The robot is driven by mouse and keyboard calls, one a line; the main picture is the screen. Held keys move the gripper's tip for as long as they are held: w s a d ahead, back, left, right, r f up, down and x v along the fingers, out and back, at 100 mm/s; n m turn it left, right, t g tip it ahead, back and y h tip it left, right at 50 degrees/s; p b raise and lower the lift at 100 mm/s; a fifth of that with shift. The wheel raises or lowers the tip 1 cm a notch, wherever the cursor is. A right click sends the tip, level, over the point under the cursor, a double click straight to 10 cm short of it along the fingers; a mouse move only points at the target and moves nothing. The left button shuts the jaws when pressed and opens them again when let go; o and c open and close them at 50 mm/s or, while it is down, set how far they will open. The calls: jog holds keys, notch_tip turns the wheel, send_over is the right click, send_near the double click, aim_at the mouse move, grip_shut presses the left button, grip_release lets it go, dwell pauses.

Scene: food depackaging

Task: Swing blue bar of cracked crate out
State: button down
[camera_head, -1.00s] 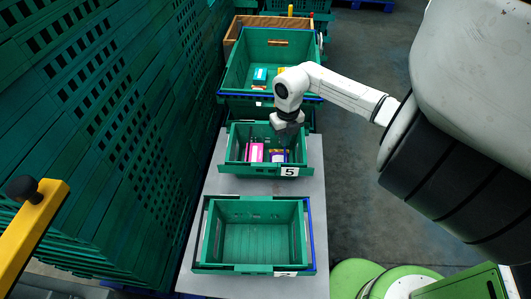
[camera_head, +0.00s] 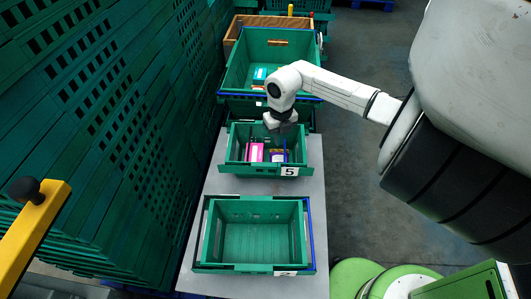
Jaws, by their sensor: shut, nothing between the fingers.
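A small green crate (camera_head: 236,168) with a white "5" label stands in the middle of the grey table. It holds a pink box and a dark blue-and-white box. A thin upright blue strip (camera_head: 285,151) shows inside its right half, and I cannot tell whether it is a bar. My gripper (camera_head: 282,131) is over the back right part of this crate, shut and empty; its fingertips are small and dark. An empty green crate (camera_head: 212,238) in front has a blue bar (camera_head: 311,232) along its right side. I cannot make out a crack in any crate.
A larger green crate (camera_head: 236,78) behind holds a blue box and has a blue bar (camera_head: 228,96) along its front. Tall stacked green crates (camera_head: 100,120) wall off the left side. The grey table (camera_head: 318,190) is bare around the crates.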

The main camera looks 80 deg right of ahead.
jog(key=shift+w, duration=0.35)
jog(key=shift+f, duration=0.1)
jog(key=shift+f+b, duration=0.85)
jog(key=shift+f, duration=0.4)
jog(key=shift+s, duration=0.4)
jog(key=shift+r, duration=0.15)
